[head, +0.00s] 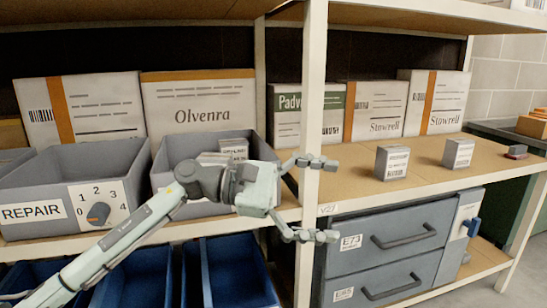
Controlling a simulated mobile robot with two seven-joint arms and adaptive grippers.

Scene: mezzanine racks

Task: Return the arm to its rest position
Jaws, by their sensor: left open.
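My left arm comes in from the lower left, and its gripper (312,199) is open and empty. The gripper is in front of the white rack upright, with one finger above the shelf edge and one below it. The wrist covers part of a grey bin (177,150) that holds a few boxes (234,148). My right gripper does not show.
Left of it stands a grey bin labelled REPAIR (60,185) with a dial (98,213). Two small grey boxes stand on the right shelf (345,180). Below are a grey drawer unit (385,250) and blue bins (235,270). White cartons (198,108) line the back.

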